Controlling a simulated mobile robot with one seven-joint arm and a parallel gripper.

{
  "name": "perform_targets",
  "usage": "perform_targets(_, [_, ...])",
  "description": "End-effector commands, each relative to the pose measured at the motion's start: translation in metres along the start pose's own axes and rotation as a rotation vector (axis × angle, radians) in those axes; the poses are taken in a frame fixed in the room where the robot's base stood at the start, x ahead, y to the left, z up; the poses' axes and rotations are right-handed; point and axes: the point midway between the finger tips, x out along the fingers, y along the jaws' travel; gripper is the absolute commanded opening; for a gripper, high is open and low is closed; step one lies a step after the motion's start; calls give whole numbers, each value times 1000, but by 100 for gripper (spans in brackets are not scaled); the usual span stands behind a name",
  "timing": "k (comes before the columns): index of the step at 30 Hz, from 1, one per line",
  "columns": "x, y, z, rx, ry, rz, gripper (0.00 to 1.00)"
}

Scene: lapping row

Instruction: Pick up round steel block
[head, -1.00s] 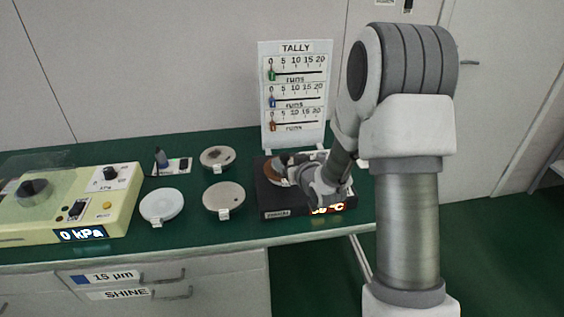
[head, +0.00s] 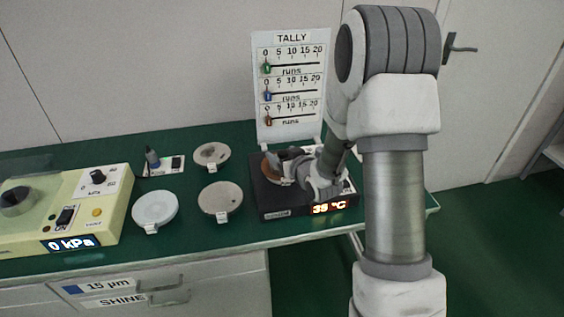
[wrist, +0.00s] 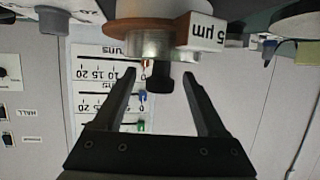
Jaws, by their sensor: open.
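In the wrist view the round steel block (wrist: 152,46) is a short silvery cylinder with a black knob (wrist: 161,76). It sits against a brown disc (wrist: 145,27) that carries a white tag reading "5 µm" (wrist: 207,32). My gripper (wrist: 159,74) is open, with one finger on each side of the knob and a visible gap to each. Nothing is held. In the head view my gripper (head: 288,164) is over the black hot plate (head: 275,207), hiding most of the block; a bit of the brown disc shows at its left.
The hot plate's display reads 35 °C. A TALLY board (head: 290,90) stands close behind. Several round plates, including a white one (head: 155,207) and a grey one (head: 220,198), lie to the left. A yellow-green machine (head: 110,190) stands farther left.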

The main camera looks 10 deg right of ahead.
Motion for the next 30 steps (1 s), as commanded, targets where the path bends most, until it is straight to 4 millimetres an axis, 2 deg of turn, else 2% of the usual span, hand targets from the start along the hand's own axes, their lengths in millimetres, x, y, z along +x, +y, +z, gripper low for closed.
perform_targets(2, [0,0,0,0,0,0,71])
perform_targets(12, [0,0,0,0,1,0,9])
perform_targets(14, [0,0,0,0,1,0,0])
perform_targets(30, [0,0,-1,0,2,0,0])
